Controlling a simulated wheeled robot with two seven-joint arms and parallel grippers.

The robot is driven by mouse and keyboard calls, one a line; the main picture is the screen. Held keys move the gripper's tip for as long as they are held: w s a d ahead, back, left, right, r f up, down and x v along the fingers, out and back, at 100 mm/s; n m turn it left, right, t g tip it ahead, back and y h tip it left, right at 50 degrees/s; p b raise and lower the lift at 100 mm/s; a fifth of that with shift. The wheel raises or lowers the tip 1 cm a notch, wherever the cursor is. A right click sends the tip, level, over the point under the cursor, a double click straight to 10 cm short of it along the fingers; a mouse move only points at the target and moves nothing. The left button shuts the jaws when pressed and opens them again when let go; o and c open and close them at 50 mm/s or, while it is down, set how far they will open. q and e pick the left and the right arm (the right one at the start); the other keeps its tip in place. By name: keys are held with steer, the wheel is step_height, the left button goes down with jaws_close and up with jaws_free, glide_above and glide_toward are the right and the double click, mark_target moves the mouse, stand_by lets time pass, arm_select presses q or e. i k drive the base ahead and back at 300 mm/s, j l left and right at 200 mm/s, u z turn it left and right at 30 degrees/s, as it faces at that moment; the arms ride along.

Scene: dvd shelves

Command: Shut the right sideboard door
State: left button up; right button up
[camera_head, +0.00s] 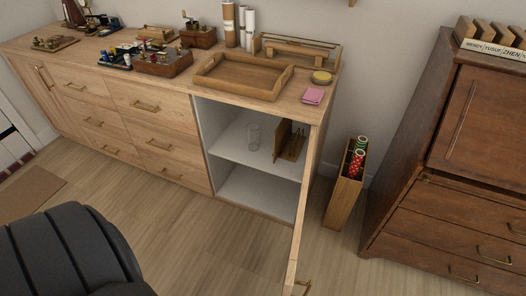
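The light wood sideboard (184,103) stands along the back wall. Its right door (302,215) is swung wide open toward me and shows almost edge-on, hinged at the cabinet's right side. A brass handle (303,287) shows on the door near the bottom edge of the picture. The open compartment (232,176) has white walls and one shelf, with a clear glass (253,137) and a brown wooden stand (290,142) on it. Neither of my grippers is in view.
A wooden holder (342,200) with rolls of wrapping paper stands on the floor right of the door. A dark wood cabinet (460,195) stands further right. A black rounded object (75,250) fills the lower left. The floor (200,255) before the compartment is clear.

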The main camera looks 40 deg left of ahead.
mark_target(288, 281)
steer(key=i+l+u, duration=0.1)
steer(key=u, duration=0.3)
steer(key=l+u, duration=0.6)
steer(key=u, duration=0.15)
steer(key=l+u, duration=0.25)
steer(key=u, duration=0.15)
steer(key=k+l+u, duration=0.15)
steer(key=l, duration=0.25)
steer(key=k+l+u, duration=0.1)
steer(key=k+l, duration=0.2)
